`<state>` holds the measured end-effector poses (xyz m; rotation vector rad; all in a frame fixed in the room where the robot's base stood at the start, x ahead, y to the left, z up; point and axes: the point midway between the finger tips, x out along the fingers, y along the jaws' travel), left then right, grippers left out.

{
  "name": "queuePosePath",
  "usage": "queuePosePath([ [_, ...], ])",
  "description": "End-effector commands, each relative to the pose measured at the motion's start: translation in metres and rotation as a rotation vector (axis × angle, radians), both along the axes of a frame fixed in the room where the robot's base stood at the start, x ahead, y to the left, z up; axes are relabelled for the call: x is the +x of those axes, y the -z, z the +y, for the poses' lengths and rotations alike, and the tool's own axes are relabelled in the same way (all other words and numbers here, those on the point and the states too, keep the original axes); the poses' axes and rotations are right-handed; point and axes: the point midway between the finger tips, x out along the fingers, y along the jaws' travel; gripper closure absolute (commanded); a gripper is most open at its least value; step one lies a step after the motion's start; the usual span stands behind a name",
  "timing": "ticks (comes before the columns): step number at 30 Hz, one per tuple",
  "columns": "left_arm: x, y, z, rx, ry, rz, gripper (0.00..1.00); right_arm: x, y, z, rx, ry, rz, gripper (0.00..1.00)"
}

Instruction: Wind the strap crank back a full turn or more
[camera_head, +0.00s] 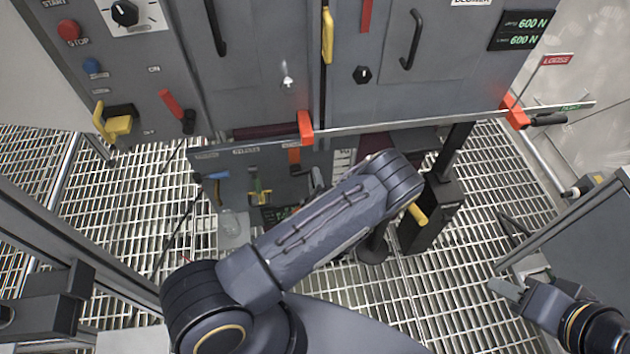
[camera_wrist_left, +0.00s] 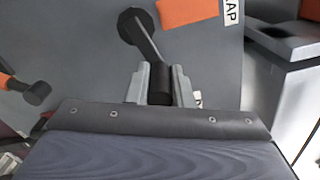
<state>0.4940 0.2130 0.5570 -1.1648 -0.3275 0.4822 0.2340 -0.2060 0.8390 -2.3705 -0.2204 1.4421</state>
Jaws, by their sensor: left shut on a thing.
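The strap crank (camera_wrist_left: 147,42) shows in the left wrist view as a black arm running from a round hub at upper left down to a dark grip. My left gripper (camera_wrist_left: 160,88) is shut on that grip, with one pale finger on each side of it. The grip stands lower and a little right of the hub. In the head view my left arm reaches to the low panel at the middle, and its forearm hides the crank and most of the gripper. My right gripper (camera_head: 520,278) is at lower right, apart from the crank, with its fingers seemingly spread and empty.
An orange block (camera_wrist_left: 187,10) and a label ending in "AP" are beside the crank. Another black-ended orange lever (camera_wrist_left: 30,90) is at left. A tall grey cabinet (camera_head: 270,60) with levers, knobs and handles stands behind. A black post (camera_head: 430,215) stands right of my forearm. Grating covers the floor.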

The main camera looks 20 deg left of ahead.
Motion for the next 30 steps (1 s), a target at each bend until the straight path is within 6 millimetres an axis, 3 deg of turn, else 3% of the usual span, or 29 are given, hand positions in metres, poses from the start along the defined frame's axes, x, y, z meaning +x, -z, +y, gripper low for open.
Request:
queuePosePath([
  [17,-0.007,-0.022,0.012,-0.468,-0.003,-0.288,1.0,0.0,0.011,0.0,0.0,0.0,0.0,0.64],
  [30,-0.017,-0.03,0.028,-0.823,-0.004,-0.507,1.0,0.0,0.041,0.0,0.0,0.0,0.0,0.64],
])
